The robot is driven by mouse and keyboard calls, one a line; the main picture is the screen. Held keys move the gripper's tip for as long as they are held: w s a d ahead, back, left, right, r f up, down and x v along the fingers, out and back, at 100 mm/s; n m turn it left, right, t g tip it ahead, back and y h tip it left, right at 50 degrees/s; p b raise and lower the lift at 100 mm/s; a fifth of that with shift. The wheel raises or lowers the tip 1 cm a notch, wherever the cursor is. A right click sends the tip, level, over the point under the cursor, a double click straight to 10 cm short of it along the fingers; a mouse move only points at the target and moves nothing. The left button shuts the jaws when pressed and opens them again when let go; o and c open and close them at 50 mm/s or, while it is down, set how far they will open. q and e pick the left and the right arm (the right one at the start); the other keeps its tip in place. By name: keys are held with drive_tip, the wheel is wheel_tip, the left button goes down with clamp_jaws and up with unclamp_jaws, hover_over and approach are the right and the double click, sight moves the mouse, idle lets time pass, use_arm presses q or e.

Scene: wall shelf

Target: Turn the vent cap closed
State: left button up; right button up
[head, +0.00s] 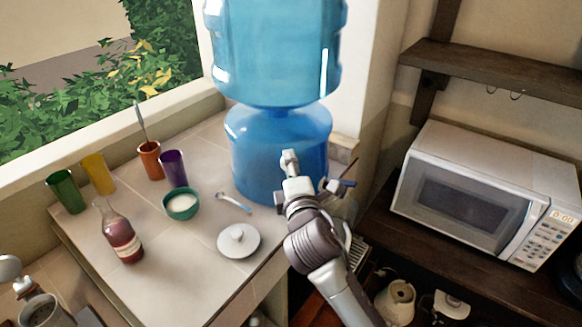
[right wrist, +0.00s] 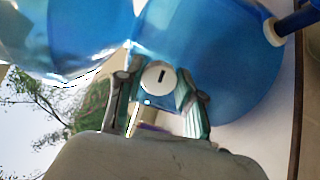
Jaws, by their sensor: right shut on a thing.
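The vent cap (right wrist: 158,76) is a small white disc with a dark slot, on the side of the blue water dispenser (right wrist: 225,60) in the right wrist view. My right gripper (right wrist: 155,92) has one finger on each side of the cap and is shut on it. In the head view my right gripper (head: 290,160) is against the front of the dispenser's lower part (head: 250,150) and hides the cap. The slot looks close to upright in the wrist view. My left gripper is not in view.
On the tiled counter (head: 190,245) are a white lid (head: 239,240), a green bowl (head: 181,204), a bottle (head: 122,238) and several cups. A microwave (head: 470,195) stands at right.

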drive_tip(key=shift+f+m, duration=0.1)
drive_tip(key=shift+m, duration=0.5)
drive_tip(key=o, duration=1.1)
drive_tip(key=shift+o, duration=0.2)
drive_tip(key=shift+s, duration=0.15)
drive_tip(key=s+d, duration=0.2)
drive_tip(key=s, duration=0.9)
drive_tip(key=shift+s, duration=0.35)
